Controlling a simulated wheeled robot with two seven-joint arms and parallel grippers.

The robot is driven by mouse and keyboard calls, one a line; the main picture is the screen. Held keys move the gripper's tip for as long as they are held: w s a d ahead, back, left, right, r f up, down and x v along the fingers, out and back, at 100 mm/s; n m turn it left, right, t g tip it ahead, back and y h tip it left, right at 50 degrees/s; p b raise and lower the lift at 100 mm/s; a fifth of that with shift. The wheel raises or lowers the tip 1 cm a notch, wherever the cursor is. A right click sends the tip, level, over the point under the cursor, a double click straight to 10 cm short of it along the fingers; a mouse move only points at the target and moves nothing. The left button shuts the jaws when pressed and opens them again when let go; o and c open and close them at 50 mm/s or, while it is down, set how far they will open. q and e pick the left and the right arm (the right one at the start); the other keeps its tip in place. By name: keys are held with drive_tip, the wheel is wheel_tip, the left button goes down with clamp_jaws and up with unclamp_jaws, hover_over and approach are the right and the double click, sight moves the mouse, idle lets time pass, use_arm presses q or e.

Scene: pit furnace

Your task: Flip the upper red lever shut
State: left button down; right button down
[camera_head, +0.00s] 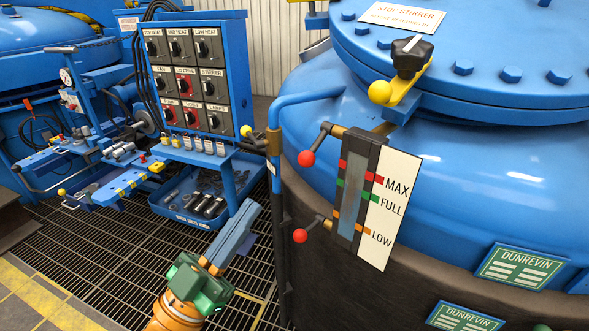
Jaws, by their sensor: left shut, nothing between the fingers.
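The upper red lever (306,158) is a red ball on a short dark arm at the top of the sight gauge (355,190). Its arm slants down and left from a brass fitting. A matching lower red lever (300,236) sits at the gauge's bottom, also slanting down and left. My left gripper (250,209) has blue fingers pressed together and nothing between them. My right gripper is out of view.
A blue pipe (300,98) and yellow-ball handle (247,131) are left of the upper lever. A switch panel (190,75) and tool tray (165,210) stand further left.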

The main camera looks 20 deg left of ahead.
sight(317, 144)
use_arm(q)
drive_tip(key=shift+w, duration=0.1)
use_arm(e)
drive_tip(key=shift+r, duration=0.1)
